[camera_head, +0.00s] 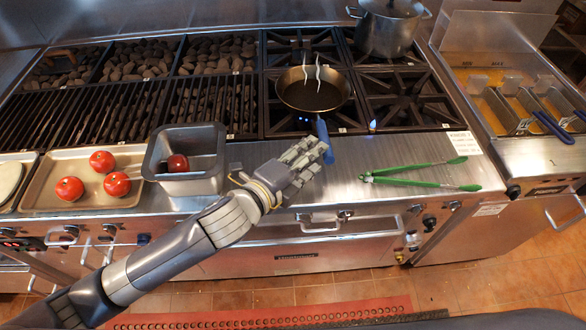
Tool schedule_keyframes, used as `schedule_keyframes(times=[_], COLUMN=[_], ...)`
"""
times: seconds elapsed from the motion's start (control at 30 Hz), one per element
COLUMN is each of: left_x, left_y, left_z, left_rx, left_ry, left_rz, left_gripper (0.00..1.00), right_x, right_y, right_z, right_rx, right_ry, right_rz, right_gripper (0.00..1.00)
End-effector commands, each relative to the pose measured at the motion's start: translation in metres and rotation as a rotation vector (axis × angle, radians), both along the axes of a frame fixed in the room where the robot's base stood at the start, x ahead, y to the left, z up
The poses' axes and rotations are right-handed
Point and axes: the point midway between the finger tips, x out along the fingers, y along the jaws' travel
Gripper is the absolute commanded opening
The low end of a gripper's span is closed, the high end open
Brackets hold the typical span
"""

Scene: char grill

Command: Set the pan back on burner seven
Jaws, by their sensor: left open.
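A dark round pan (313,94) sits on the burner grates left of the right-hand burners, with its blue handle (326,142) pointing toward the front. Two thin white curved shapes show over the pan; I cannot tell what they are. My left gripper (312,160) is open over the front counter, its fingers just left of the handle's end. I cannot tell whether they touch the handle. Burner numbers are too small to read. My right gripper is not in view.
A steel pot (388,32) stands on the back right burner. Green tongs (420,176) lie on the counter to the right. A steel container (205,141) and a tray (85,203) of tomatoes stand left. A blue flame-like spot (372,124) shows near the front right burner.

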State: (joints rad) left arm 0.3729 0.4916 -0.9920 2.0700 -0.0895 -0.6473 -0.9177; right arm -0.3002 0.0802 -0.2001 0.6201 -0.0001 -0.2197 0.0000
Motion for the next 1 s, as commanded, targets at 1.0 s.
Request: schedule_keyframes(times=[1.0], left_x=[-0.045], left_y=[0.039], left_z=[0.016], left_rx=[-0.001], left_ry=[0.000], left_rz=[0.001], left_gripper=[0.40], right_x=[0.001], right_y=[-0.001], right_z=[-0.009], right_rx=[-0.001], right_ry=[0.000], right_rz=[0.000], right_gripper=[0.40])
